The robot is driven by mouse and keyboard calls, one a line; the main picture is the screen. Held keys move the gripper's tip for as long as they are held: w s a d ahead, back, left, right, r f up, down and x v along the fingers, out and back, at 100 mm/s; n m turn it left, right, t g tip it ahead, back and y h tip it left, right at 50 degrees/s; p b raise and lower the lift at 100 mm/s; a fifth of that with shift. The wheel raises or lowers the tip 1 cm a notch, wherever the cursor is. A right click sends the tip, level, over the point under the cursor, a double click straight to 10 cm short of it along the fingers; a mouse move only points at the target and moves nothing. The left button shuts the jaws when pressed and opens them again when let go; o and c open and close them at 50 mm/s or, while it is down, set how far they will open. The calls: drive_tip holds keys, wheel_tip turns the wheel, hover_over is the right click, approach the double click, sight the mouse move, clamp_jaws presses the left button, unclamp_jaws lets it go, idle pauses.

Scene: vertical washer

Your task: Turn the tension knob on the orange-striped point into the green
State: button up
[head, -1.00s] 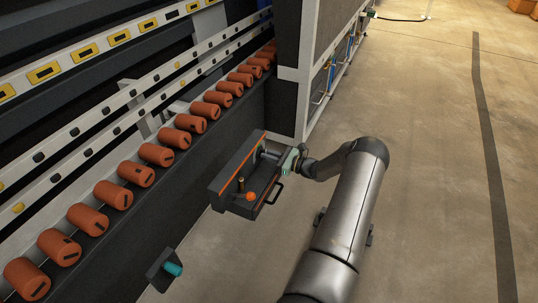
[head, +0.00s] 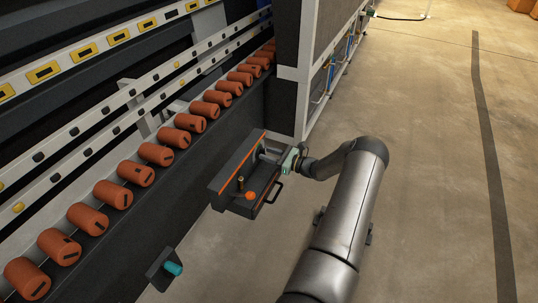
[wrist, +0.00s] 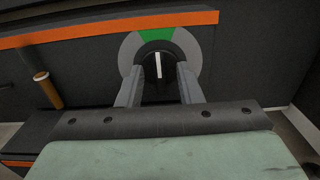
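The tension knob (wrist: 158,66) is black with a white pointer line, set in a grey dial ring (wrist: 127,54) on the dark orange-striped unit (wrist: 240,50). The dial's green sector (wrist: 156,34) is at the top, and the pointer line stands nearly upright towards it. My gripper (wrist: 160,74) has one finger on each side of the knob, close against it, and looks shut on it. In the head view my gripper (head: 284,158) reaches the unit (head: 232,170) from the right; the knob is mostly hidden there.
A brass post (head: 240,182) and an orange ball knob (head: 250,196) stand on the unit, left of my gripper. A black handle (head: 275,192) sticks out in front. A row of orange rollers (head: 156,154) runs behind. Open floor (head: 440,180) lies to the right.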

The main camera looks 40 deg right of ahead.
drive_tip(key=p+v, duration=0.2)
drive_tip(key=v, duration=1.5)
drive_tip(key=shift+s+p, duration=0.25)
drive_tip(key=shift+p, duration=0.05)
